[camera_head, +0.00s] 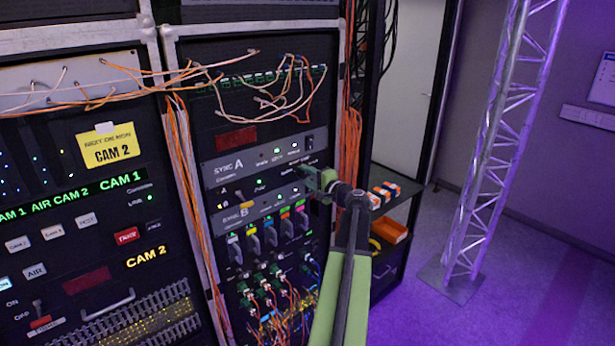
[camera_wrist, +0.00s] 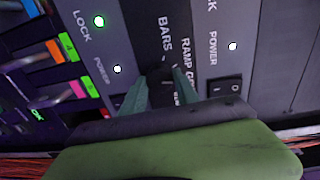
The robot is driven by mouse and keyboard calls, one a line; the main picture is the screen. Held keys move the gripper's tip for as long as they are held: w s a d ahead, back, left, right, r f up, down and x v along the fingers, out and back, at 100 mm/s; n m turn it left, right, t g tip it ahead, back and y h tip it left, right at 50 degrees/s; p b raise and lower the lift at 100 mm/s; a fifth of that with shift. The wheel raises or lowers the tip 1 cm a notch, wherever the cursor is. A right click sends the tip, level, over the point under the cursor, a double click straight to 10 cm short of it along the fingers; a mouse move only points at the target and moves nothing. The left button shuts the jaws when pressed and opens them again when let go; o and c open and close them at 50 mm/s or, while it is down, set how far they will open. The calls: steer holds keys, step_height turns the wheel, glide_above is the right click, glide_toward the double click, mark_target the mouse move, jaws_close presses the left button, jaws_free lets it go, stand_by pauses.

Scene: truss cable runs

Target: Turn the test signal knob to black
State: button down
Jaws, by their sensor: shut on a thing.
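My gripper (camera_wrist: 163,88) is shut on the knob, one green finger on each side. Which label the knob points to cannot be told.
A black power rocker switch (camera_wrist: 226,87) sits just right of the knob in the wrist view. Below SYNC A is the SYNC B unit (camera_head: 236,213), with coloured tabs and cables underneath. Orange cables (camera_head: 188,180) hang at the rack's left. A truss (camera_head: 495,150) stands at right.

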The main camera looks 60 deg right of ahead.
steer(key=m, duration=0.5)
steer(key=shift+y, duration=0.3)
steer(key=m, duration=0.5)
steer(key=shift+m+t, duration=0.3)
steer(key=c, duration=0.9)
jaws_free()
steer(key=shift+s, duration=0.1)
steer(key=v, duration=1.7)
steer(key=shift+s+r, duration=0.1)
steer(key=shift+s, duration=0.05)
